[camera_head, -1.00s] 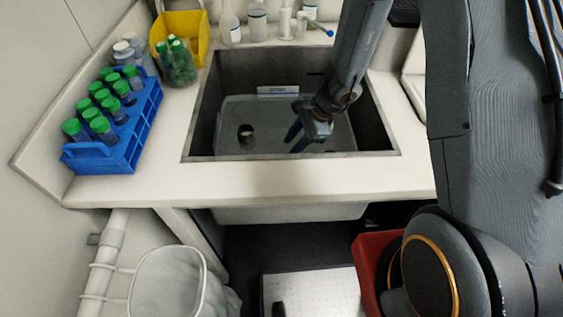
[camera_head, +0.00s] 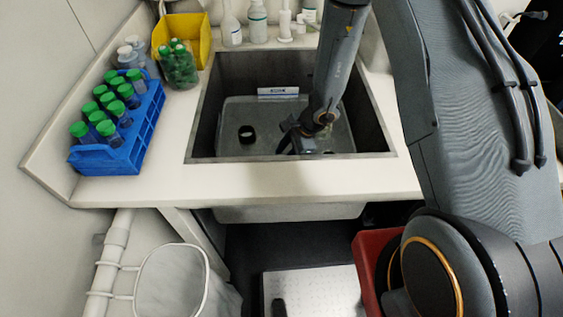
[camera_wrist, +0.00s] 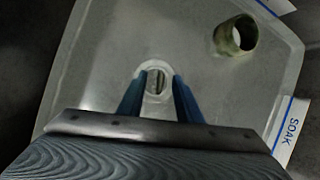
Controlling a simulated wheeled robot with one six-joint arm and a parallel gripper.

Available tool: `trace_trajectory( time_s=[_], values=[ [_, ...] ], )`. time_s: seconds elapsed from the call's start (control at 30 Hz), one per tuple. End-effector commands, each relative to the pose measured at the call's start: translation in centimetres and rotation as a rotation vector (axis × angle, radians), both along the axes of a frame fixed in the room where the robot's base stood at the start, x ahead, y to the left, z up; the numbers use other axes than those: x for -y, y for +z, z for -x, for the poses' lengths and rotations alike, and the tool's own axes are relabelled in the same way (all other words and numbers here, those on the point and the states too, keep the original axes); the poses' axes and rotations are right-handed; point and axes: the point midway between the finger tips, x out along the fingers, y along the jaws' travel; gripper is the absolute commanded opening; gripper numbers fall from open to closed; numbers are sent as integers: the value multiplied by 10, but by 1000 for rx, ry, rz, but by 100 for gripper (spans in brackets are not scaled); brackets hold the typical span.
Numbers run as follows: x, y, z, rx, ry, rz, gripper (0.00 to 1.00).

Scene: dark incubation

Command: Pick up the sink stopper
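What looks like the sink stopper (camera_wrist: 154,70) is a small pale round piece with a dark upright ridge, seen in the wrist view on the floor of the pale tub (camera_wrist: 90,85) in the sink. My gripper (camera_wrist: 159,83) is open, its two blue fingers apart on either side of the ridge. I cannot tell whether they touch it. In the head view my gripper (camera_head: 297,142) is down inside the sink (camera_head: 205,110), and my arm hides the stopper.
A short hollow dark cylinder (camera_head: 247,134) stands in the tub; it also shows in the wrist view (camera_wrist: 236,35). A "SOAK" label (camera_wrist: 290,128) is on the tub's rim. Sink walls surround my gripper. A blue tube rack (camera_head: 120,130) and yellow bin (camera_head: 183,35) stand left.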

Motion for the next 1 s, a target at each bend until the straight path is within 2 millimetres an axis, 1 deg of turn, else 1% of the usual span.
trace_trajectory(
  time_s=[0.07, 0.2, 0.27, 0.73, 0.87, 1.0],
  values=[
    [0, 0, 0, 0, 0, 0, 32],
    [0, 0, 0, 0, 0, 0, 8],
    [0, 0, 0, 0, 0, 0, 0],
    [0, 3, 0, 1, 1, -1, 0],
    [0, 11, -1, 2, 2, -1, 0],
    [0, 26, -1, 3, 1, 0, 0]
  ],
)
